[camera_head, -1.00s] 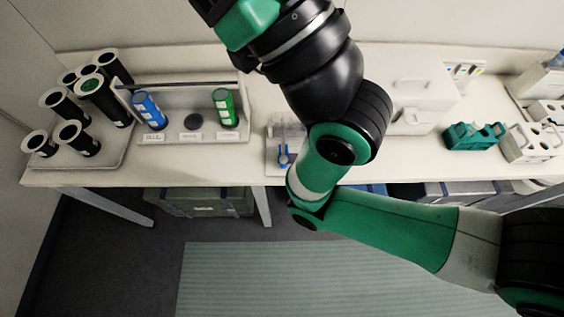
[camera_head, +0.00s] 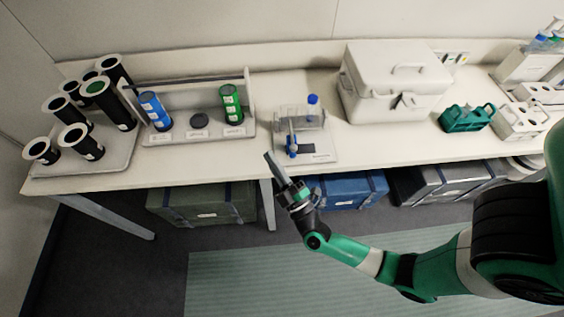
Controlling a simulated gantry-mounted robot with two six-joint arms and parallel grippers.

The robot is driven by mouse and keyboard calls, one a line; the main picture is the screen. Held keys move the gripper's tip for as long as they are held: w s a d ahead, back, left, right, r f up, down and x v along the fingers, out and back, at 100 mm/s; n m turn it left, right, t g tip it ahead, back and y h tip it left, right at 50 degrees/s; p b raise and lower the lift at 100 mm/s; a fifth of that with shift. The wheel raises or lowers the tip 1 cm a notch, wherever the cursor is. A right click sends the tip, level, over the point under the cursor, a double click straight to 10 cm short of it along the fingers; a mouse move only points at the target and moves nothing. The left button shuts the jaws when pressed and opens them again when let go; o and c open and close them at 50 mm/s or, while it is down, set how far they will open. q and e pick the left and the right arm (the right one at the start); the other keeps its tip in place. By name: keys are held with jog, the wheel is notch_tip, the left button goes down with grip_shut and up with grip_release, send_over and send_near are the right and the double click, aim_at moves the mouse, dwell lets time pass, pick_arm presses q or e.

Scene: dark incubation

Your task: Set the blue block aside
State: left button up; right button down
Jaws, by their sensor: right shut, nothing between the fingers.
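No plain blue block is clear to me. A blue cylinder (camera_head: 155,111) with white labels stands in the left place of a white rack (camera_head: 180,136), and a green cylinder (camera_head: 231,104) stands in its right place. A small blue-capped piece (camera_head: 313,100) and a blue clamp-like piece (camera_head: 292,146) are on a small clear-and-white stand (camera_head: 318,155). My right gripper (camera_head: 268,158) is shut and empty, at the table's front edge, left of and below that stand, touching nothing that I can make out. My left gripper is out of view.
Several black tubes with white rims (camera_head: 85,142) stand on a tray (camera_head: 115,160) at the left. A white box (camera_head: 365,85), a teal holder (camera_head: 467,119) and white racks (camera_head: 522,124) are to the right. Cases (camera_head: 345,190) sit under the table (camera_head: 190,170).

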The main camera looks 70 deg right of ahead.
jog(key=s+f+n+g+y, duration=0.1)
jog(key=s+f+g, duration=0.1)
jog(key=s+f, duration=0.6)
notch_tip(320, 180, down, 2)
jog(key=shift+f+y+b, duration=0.2)
jog(key=shift+y+b, duration=0.1)
jog(key=shift+b, duration=0.05)
jog(key=shift+w+d, duration=0.1)
jog(key=shift+d, duration=0.05)
jog(key=x, duration=1)
jog(key=shift+w+d+b, duration=0.15)
jog(key=shift+d+b, duration=0.05)
jog(key=shift+b, duration=0.1)
jog(key=shift+s+d+f+g+b, duration=0.15)
jog(key=shift+s+d+f+b, duration=0.2)
jog(key=shift+s, duration=0.25)
jog(key=shift+s+d+f+g+b, duration=0.15)
jog(key=shift+s+d+f+b, duration=0.1)
jog(key=shift+s+f+b, duration=0.25)
jog(key=shift+s+d+f, duration=0.1)
jog(key=shift+s+d, duration=0.25)
jog(key=shift+s, duration=0.1)
